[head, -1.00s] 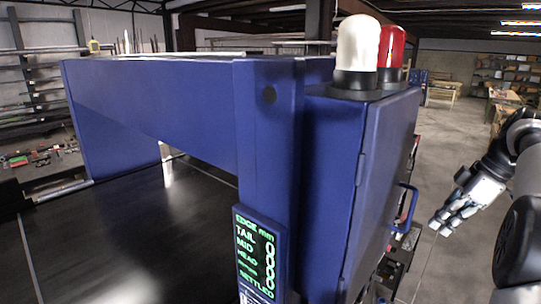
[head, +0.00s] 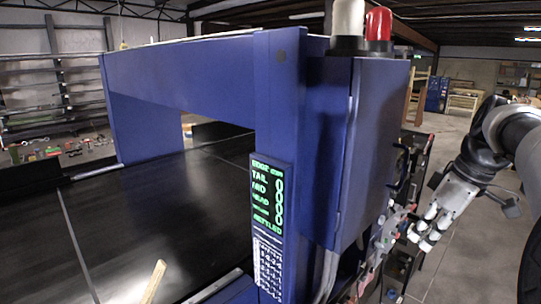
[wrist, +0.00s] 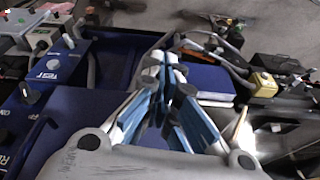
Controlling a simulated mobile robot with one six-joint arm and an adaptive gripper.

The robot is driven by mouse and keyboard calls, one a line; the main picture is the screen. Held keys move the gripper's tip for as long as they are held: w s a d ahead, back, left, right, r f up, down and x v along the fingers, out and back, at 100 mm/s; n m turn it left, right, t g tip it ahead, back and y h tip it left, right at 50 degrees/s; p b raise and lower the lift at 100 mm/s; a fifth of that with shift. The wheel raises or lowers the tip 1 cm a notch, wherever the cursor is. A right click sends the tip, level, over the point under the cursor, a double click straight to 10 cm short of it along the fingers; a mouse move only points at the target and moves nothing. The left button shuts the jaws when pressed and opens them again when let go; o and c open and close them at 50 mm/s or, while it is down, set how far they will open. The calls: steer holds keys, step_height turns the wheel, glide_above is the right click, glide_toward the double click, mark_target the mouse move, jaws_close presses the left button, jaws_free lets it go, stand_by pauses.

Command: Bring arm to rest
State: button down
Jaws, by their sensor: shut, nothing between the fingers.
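My gripper (head: 426,230) hangs at the right of the head view, beside the blue detector cabinet, with its fingers pointing down and left. In the wrist view my gripper (wrist: 172,82) has its fingertips together and nothing between them. The blue detector arch (head: 190,68) spans the black conveyor belt (head: 165,205). Its green display (head: 268,200) reads tail, mid and head with zeros and a bottom line that looks like "settled".
A white lamp (head: 347,18) and a red lamp (head: 379,25) stand on the blue cabinet (head: 365,150). A wooden stick (head: 153,282) shows at the belt's near edge. In the wrist view, a blue control box (wrist: 50,75), cables and a yellow connector (wrist: 263,84) lie close around the fingers. Open floor (head: 475,240) is at the right.

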steer(key=s+a+f+m+h+b, duration=0.1)
steer(key=s+a+f+m+b, duration=0.1)
steer(key=s+a+f+b, duration=0.4)
steer(key=s+a+f+m+b, duration=0.2)
steer(key=s+a+f+b, duration=0.2)
steer(key=a+f, duration=0.4)
steer(key=s+a+f+m+b, duration=0.1)
steer(key=s+a+f+b, duration=0.1)
steer(key=f, duration=0.3)
steer(key=s+a+f+m+t+b, duration=0.1)
steer(key=s+a+f+b, duration=0.1)
steer(key=s+f, duration=0.3)
steer(key=s+a+f+t+h+b, duration=0.1)
steer(key=s+a+f+b, duration=0.1)
steer(key=s+f+b, duration=0.1)
step_height(320, 180, down, 3)
steer(key=shift+s+r+m+b, duration=0.2)
steer(key=shift+s+m+b, duration=0.2)
steer(key=shift+s, duration=0.1)
